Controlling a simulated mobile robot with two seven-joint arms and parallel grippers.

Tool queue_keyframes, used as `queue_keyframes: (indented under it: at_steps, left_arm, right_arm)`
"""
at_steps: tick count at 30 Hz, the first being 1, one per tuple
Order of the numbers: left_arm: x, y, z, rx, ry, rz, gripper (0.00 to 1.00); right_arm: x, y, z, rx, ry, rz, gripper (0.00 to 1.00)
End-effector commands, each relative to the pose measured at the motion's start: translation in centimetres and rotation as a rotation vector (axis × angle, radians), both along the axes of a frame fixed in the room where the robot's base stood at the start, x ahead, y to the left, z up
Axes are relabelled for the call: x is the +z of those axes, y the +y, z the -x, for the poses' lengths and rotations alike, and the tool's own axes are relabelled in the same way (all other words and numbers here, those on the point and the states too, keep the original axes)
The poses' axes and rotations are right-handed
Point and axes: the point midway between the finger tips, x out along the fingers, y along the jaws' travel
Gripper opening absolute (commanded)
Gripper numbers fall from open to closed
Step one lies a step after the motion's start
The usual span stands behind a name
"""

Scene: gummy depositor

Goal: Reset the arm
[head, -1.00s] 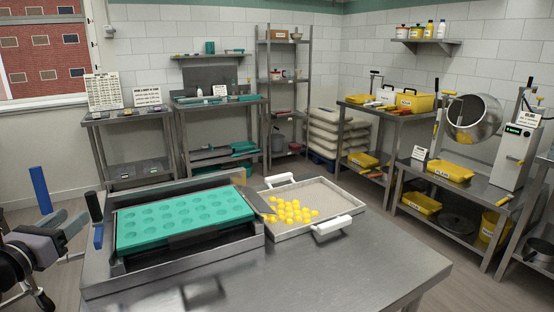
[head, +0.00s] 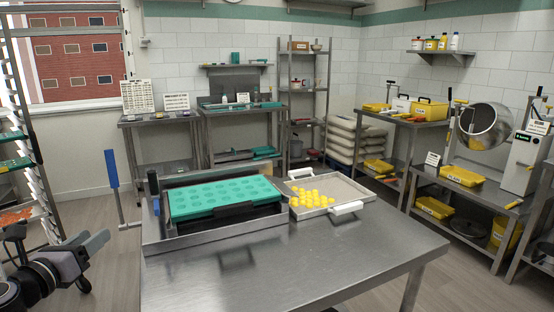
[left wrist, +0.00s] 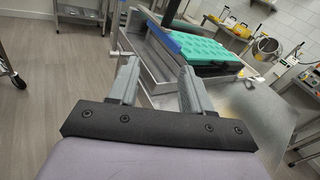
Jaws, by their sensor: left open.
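My left gripper (head: 80,254) is at the lower left in the head view, to the left of the steel table (head: 300,270) and apart from it. In the left wrist view its two fingers (left wrist: 155,88) are spread with nothing between them. The depositor with a teal mold (head: 222,197) sits on the table, and a blue-handled lever (head: 112,170) stands upright at its left side. The teal mold also shows beyond the fingers in the left wrist view (left wrist: 205,50). My right gripper is not in view.
A tray (head: 345,190) with white handles holds several yellow gummies (head: 315,199) right of the depositor. A rack (head: 35,150) stands at the far left. Shelving with yellow bins (head: 460,174) is at the right. The front of the table is clear.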

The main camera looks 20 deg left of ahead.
Motion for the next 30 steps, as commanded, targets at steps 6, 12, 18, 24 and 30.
queue_keyframes:
  at_steps: [6,12,18,24,30]
  left_arm:
    - [-11.5,-2.6,4.6,0.136,0.081,0.637,0.49]
    - [-21.6,-9.8,9.5,0.335,0.131,1.343,0.49]
    - [-27.9,-20.7,13.6,0.588,0.154,2.043,0.49]
    - [-29.6,-29.6,15.6,0.81,0.161,2.53,0.49]
    - [-29.6,-32.8,16.0,0.9,0.161,2.697,0.49]
  right_arm:
    - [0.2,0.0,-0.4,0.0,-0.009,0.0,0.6]
    - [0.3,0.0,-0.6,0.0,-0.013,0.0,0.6]
    - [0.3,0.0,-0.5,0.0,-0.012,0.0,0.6]
    - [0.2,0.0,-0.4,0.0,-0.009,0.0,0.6]
    - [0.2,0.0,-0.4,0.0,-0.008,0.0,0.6]
